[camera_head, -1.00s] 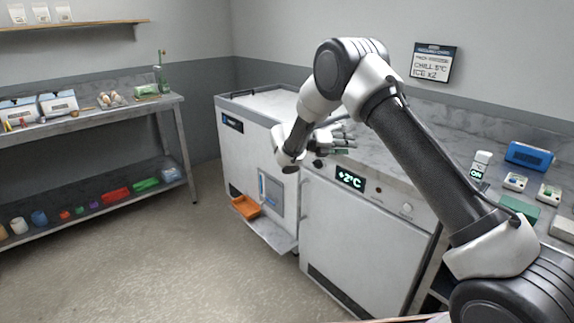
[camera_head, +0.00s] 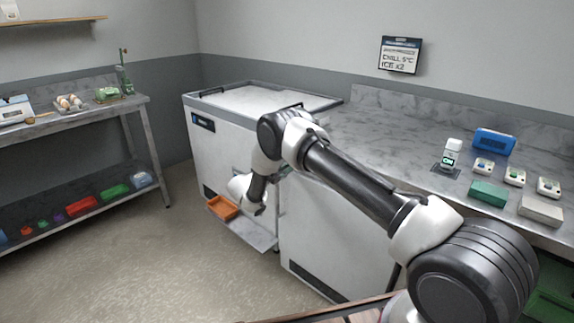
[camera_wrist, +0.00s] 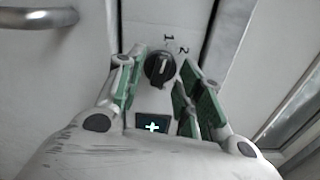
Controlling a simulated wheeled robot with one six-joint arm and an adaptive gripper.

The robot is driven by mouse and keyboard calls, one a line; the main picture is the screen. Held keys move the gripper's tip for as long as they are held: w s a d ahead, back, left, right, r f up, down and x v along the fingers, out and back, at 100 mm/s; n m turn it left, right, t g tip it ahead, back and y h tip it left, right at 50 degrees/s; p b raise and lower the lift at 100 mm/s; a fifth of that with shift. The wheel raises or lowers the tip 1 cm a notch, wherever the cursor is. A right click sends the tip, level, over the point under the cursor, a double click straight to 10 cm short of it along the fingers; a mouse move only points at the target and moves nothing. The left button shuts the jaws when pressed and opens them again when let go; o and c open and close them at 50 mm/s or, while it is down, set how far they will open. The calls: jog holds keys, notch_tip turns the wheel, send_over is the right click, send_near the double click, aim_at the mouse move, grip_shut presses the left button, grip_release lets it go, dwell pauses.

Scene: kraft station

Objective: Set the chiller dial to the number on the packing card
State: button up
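The packing card (camera_head: 399,56) hangs on the back wall in the head view and reads "CHILL 5°C" and "ICE x2". The white chiller (camera_head: 312,235) stands below the counter, its dial and display hidden behind my arm. In the wrist view, the black chiller dial (camera_wrist: 159,69) sits between the fingers of my gripper (camera_wrist: 163,62), with small marks beside its upper edge. The gripper is open, with gaps visible beside the dial. Part of the chiller display (camera_wrist: 152,126) shows a lit "+"; its number is hidden. In the head view my fingers are hidden.
A white bin unit (camera_head: 212,150) with an orange tray (camera_head: 222,207) low on its front stands left of the chiller. A metal handle (camera_wrist: 40,18) is at the wrist view's upper left. The counter (camera_head: 385,135) holds several small devices at right. The floor at left is clear.

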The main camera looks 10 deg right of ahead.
jog(key=shift+w+d, duration=0.1)
jog(key=shift+d, duration=0.2)
jog(key=shift+c, duration=0.4)
grip_shut()
